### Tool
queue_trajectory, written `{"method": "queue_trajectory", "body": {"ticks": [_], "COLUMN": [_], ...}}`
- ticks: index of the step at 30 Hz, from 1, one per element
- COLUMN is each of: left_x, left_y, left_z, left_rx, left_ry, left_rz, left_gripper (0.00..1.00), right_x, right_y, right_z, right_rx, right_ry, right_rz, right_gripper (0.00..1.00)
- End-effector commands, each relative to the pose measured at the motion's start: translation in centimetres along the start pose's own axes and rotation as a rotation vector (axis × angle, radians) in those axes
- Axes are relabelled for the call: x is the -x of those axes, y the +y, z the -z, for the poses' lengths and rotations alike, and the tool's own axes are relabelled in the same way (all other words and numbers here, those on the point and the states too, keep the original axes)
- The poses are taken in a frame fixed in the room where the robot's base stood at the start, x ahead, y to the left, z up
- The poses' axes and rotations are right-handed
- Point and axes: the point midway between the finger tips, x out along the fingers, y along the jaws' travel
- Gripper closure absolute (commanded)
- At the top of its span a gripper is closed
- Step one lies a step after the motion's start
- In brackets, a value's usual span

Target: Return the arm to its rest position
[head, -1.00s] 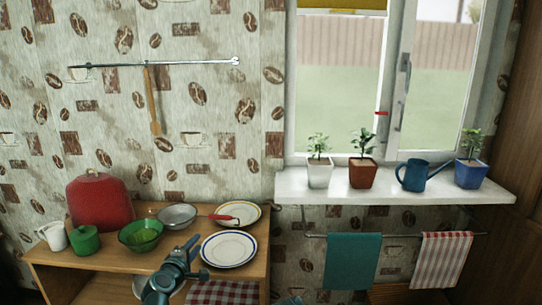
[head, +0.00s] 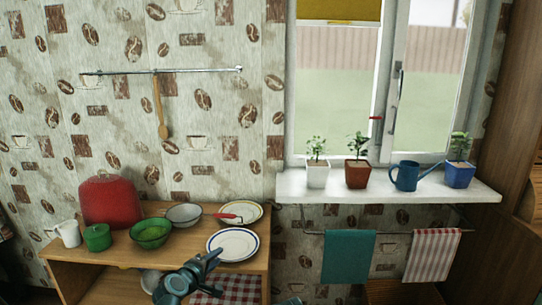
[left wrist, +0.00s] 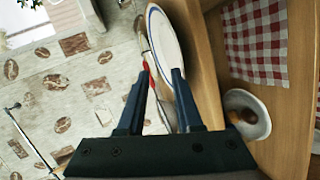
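My left gripper (head: 211,257) is above the front of the wooden shelf unit, in front of the white plate with a blue rim (head: 233,245). In the left wrist view its two dark fingers (left wrist: 160,71) stand apart with nothing held between them. The plate (left wrist: 180,55) and a red-handled utensil (left wrist: 151,64) show beyond the fingertips there. A small blue-grey piece, perhaps of my right arm, shows at the bottom edge of the head view; whether it is the gripper is unclear.
A checkered cloth (head: 240,290) lies lower. Potted plants line the windowsill (head: 400,188).

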Motion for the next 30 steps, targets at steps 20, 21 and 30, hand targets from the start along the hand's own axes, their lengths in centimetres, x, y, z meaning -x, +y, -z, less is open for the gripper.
{"method": "queue_trajectory", "body": {"ticks": [20, 21, 30], "left_x": [15.3, 16.7, 21.9], "left_y": [-0.1, -0.1, 0.2], "left_z": [-18.9, -19.0, -18.4], "left_rx": [-1.05, -1.104, -1.285], "left_ry": [-0.831, -0.873, -1.015], "left_rz": [0.718, 0.769, 0.972], "left_gripper": [0.66, 0.66, 0.66], "right_x": [16.4, 17.2, 19.4], "right_y": [1.6, 1.6, 1.9], "right_z": [-1.0, -1.0, -1.1], "right_rx": [-0.001, -0.001, -0.001], "right_ry": [0.0, 0.0, 0.0], "right_rz": [0.0, 0.0, 0.0], "right_gripper": [0.5, 0.5, 0.5]}}
